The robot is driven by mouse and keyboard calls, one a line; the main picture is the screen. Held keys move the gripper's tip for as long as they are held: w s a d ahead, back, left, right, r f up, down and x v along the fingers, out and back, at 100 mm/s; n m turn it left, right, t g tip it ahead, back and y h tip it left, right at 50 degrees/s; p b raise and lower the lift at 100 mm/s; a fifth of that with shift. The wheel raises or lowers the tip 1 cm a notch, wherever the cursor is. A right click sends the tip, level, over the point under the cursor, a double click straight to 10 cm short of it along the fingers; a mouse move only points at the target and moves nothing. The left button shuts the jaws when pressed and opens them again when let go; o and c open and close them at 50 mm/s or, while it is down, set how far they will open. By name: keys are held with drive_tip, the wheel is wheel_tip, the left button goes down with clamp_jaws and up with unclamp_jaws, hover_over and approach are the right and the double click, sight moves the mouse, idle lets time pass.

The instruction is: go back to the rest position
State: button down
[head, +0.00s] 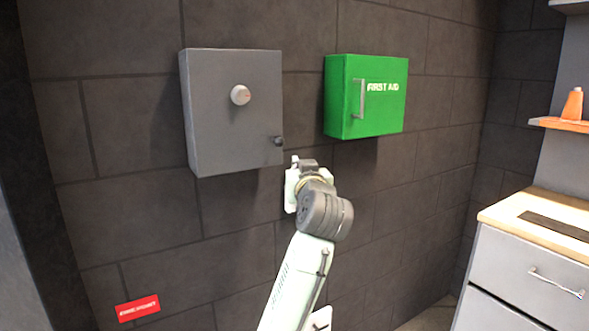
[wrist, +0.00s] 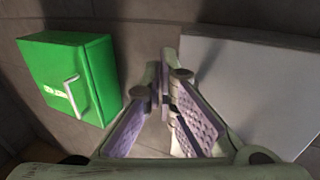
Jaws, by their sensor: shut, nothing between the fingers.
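My gripper (head: 294,167) is raised in front of the dark wall, just below and right of the grey box's small dark knob (head: 278,141) in the head view. In the wrist view my gripper (wrist: 164,92) shows its purple-padded fingers meeting at the tips, with nothing held. Whether a fingertip touches the box or knob cannot be told.
A green first aid box (head: 365,110) with a handle hangs to the right; it also shows in the wrist view (wrist: 65,70). A red sign (head: 138,308) is low on the wall. A drawer cabinet (head: 530,270) and an orange shelf (head: 560,125) with a bottle (head: 573,104) stand right.

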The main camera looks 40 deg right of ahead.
drive_tip(key=s+b, duration=0.1)
drive_tip(key=s, duration=0.5)
drive_tip(key=shift+s+a+f+b, duration=0.3)
drive_tip(key=shift+s+a+b, duration=0.05)
drive_tip(key=shift+s+b, duration=0.05)
